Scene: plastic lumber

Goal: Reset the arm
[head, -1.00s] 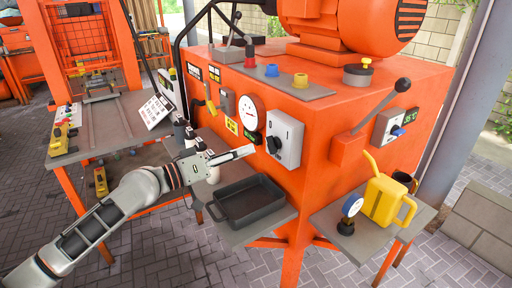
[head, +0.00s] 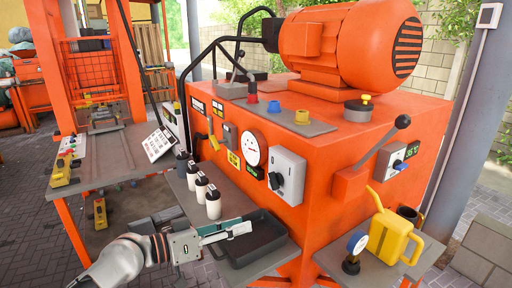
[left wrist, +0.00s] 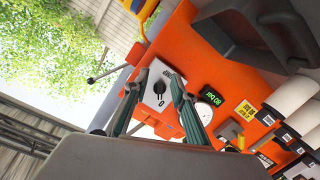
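My left arm comes in from the lower left in the head view, and my left gripper (head: 240,230) is over the dark tray (head: 262,262), below the machine's front panel. In the left wrist view its two fingers (left wrist: 154,82) stand apart with nothing between them, so it is open and empty. Beyond them, in that view, is the grey switch box with a black knob (left wrist: 158,88), which also shows in the head view (head: 287,174). The fingers appear clear of it. My right arm and gripper are not in view.
The orange machine (head: 320,220) fills the middle and right. White bottles with dark caps (head: 213,203) stand close behind the gripper. A control bench (head: 110,150) is at the left.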

